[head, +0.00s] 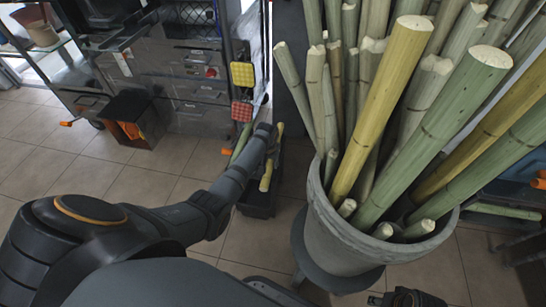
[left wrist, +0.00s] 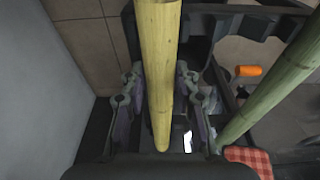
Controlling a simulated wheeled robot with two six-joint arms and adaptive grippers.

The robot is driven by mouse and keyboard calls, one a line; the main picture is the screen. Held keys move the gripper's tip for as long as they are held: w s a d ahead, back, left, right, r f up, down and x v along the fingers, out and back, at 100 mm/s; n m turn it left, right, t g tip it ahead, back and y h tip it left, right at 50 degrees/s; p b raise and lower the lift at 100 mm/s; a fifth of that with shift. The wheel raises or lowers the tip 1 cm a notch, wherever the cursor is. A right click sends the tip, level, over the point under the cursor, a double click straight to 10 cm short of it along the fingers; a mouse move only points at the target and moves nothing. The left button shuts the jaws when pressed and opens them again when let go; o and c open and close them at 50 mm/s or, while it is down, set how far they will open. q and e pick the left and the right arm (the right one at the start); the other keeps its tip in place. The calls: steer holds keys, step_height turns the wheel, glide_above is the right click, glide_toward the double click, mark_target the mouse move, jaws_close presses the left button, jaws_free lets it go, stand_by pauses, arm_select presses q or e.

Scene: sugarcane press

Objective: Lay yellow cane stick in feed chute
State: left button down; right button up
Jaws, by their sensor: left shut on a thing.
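My left gripper (head: 270,140) is at the end of my extended arm in the head view. It is shut on a yellow cane stick (head: 266,176), whose ends show on both sides of the gripper. In the left wrist view the yellow stick (left wrist: 157,70) runs lengthwise between the two fingers (left wrist: 158,100). A green cane stick (head: 240,143) stands just left of the gripper; a green stick also shows right of the fingers in the left wrist view (left wrist: 270,90). I cannot clearly make out the feed chute.
A large grey bucket (head: 325,235) full of green and yellow canes stands right of my left gripper. A black bin (head: 258,203) lies below the gripper. A drawer cabinet (head: 160,70) and a dark box (head: 125,110) stand behind. Tiled floor (head: 60,150) is open at left.

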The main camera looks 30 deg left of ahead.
mark_target(265, 179)
arm_select(q)
steer(key=shift+r+p, duration=1.25)
steer(key=shift+r, duration=0.1)
steer(key=s+p, duration=0.2)
steer(key=p, duration=0.1)
steer(key=s+d+r+p, duration=0.1)
steer(key=s+p, duration=0.2)
steer(key=p, duration=0.1)
steer(key=s+d+r+p, duration=0.1)
steer(key=s+p, duration=0.1)
steer(key=p, duration=0.2)
steer(key=shift+s, duration=0.35)
steer(key=shift+s+d+r+p, duration=0.1)
steer(key=shift+s+p, duration=0.15)
steer(key=shift+p, duration=0.15)
steer(key=shift+s, duration=0.25)
step_height(265, 179, up, 8)
steer(key=p, duration=0.8)
steer(key=shift+f+p, duration=0.2)
steer(key=shift+p, duration=0.1)
